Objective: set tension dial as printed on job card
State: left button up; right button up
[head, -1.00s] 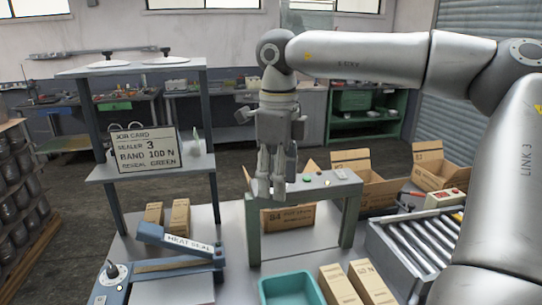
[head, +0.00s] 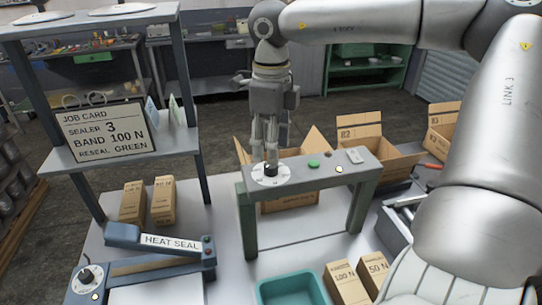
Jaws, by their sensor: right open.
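The job card (head: 107,131) stands on the shelf at the left and reads "SEALER 3, BAND 100 N, RESEAL GREEN". A round white dial plate (head: 283,179) with a dark knob (head: 270,169) sits on the left end of the grey-green bridge stand (head: 320,171). My right gripper (head: 266,158) points straight down over this dial, its open fingertips at the knob. Whether they touch it I cannot tell, and the fingers hide part of the knob. The dial's pointer setting is too small to read. My left gripper is not in view.
A heat sealer (head: 130,240) with its own dial (head: 87,279) is at the front left. A teal tray (head: 290,288) and cartons marked 100 N (head: 346,284) and 50 N (head: 374,268) are in front. Open boxes (head: 362,150) stand behind the stand; a green button (head: 313,164) is on it.

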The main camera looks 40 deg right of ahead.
aim_at(271, 168)
jog(key=f, duration=0.3)
jog(key=f+p, duration=0.1)
jog(key=shift+w+d+f, duration=0.15)
jog(key=shift+w+d, duration=0.1)
jog(key=shift+s+a+f, duration=0.1)
jog(key=shift+f, duration=0.3)
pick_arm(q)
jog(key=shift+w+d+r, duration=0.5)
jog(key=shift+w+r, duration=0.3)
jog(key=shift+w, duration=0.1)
